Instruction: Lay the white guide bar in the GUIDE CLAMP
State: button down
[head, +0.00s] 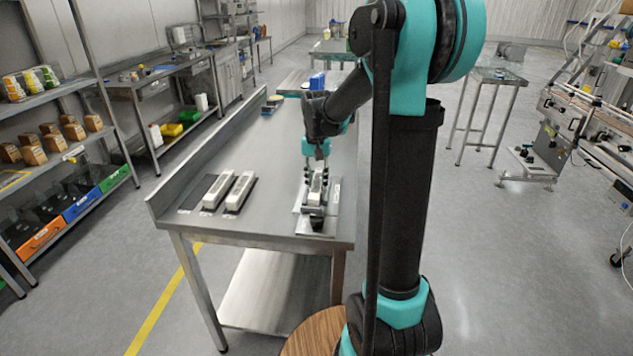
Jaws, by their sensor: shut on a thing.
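A white guide bar (316,198) is lengthwise over the GUIDE CLAMP at the right side of the steel table. My gripper (318,178) points down at the bar's far part and is shut on it. The GUIDE CLAMP (316,223) has dark parts on a pale plate, and its near end shows below the bar. The bar looks lined up with the clamp, but I cannot tell whether it rests in it or is just above. My gripper hides part of the bar's far end.
Two more white bars (216,190) (239,191) lie on dark mats to the left on the steel table (270,220). The table between them and the clamp is clear. Small boxes (272,104) and a blue item (317,81) are farther back.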

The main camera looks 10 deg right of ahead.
aim_at(317, 185)
jog(key=c, duration=1.2)
grip_release()
jog(key=shift+f, duration=0.1)
notch_tip(317, 185, up, 12)
jog(key=shift+r, duration=0.15)
